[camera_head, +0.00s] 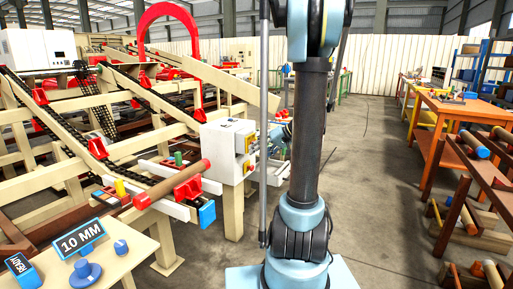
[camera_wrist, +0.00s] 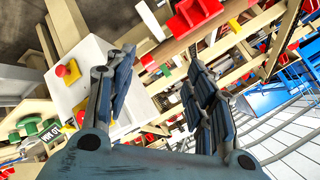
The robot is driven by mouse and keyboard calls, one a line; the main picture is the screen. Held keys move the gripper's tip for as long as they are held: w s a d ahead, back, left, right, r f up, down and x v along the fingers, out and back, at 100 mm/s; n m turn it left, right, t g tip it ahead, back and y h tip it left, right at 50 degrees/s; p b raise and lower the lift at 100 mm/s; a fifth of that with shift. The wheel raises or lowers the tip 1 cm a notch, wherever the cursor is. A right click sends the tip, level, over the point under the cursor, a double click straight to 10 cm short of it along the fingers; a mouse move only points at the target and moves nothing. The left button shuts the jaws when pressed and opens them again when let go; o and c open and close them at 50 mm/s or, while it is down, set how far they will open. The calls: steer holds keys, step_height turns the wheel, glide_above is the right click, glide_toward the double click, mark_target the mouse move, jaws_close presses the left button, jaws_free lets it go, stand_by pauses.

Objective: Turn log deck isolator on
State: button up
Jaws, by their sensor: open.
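A cream control box (camera_head: 228,150) stands on a post at the end of the log deck. Small red and yellow controls show on its right face in the head view. In the wrist view the same kind of pale box (camera_wrist: 85,90) is at the left, tilted, with a red knob on a yellow base (camera_wrist: 67,71). A second red and yellow control is partly hidden low on the box by my left finger. I cannot tell which control is the isolator. My gripper (camera_wrist: 160,90) is open and empty, its left finger overlapping the box; contact cannot be told.
The log deck (camera_head: 130,150) with chains and red brackets fills the left. A small table with a "10 MM" sign (camera_head: 82,238) is at the front left. Orange benches (camera_head: 465,105) and a log rack (camera_head: 490,165) stand at the right. Floor between is clear.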

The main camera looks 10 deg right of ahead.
steer(key=w+d+f+n+t+y, duration=0.1)
steer(key=w+d+f+t+y, duration=0.2)
steer(key=w+d, duration=0.5)
steer(key=w+d+f+n+t+y, duration=0.1)
steer(key=w+d+f+t+y, duration=0.2)
steer(key=w+d, duration=0.55)
steer(key=f+x, duration=0.1)
steer(key=x, duration=1.5)
steer(key=shift+w+a+f+h, duration=0.2)
steer(key=shift+a+h, duration=0.1)
steer(key=shift+a, duration=0.1)
steer(key=shift+c, duration=0.4)
steer(key=c, duration=1)
